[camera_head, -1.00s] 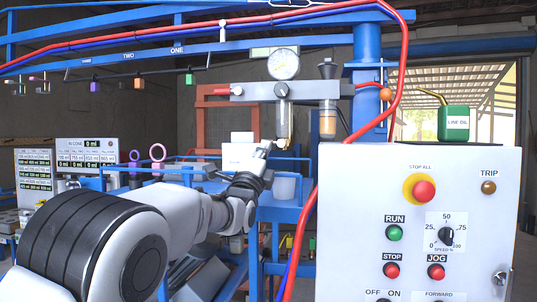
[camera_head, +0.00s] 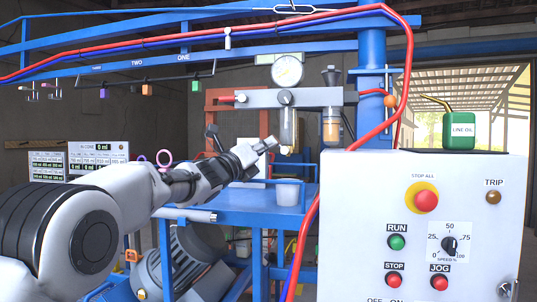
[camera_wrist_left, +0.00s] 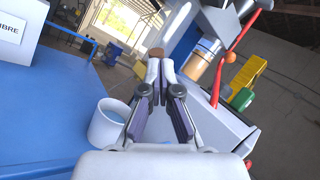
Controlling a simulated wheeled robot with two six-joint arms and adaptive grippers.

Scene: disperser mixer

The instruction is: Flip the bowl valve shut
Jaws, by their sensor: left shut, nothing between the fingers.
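A clear filter bowl (camera_head: 287,128) hangs below the grey manifold and the round gauge (camera_head: 287,70). A small pale piece (camera_head: 287,150) shows at its lower end; whether this is the bowl valve and how it is set is too small to tell. My left gripper (camera_head: 268,145) is shut and empty, its tips just left of the bowl's lower end in the head view; contact cannot be told. In the left wrist view, my left gripper's fingers (camera_wrist_left: 159,62) are together, with a brown round thing (camera_wrist_left: 157,52) behind their tips. My right gripper is out of view.
An amber bowl (camera_head: 331,128) hangs right of the clear one. A white cup (camera_head: 288,192) stands on the blue table (camera_head: 245,205) below. A red hose (camera_head: 378,125) runs down by the control cabinet (camera_head: 345,225). A green oil can (camera_head: 461,130) stands on the cabinet.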

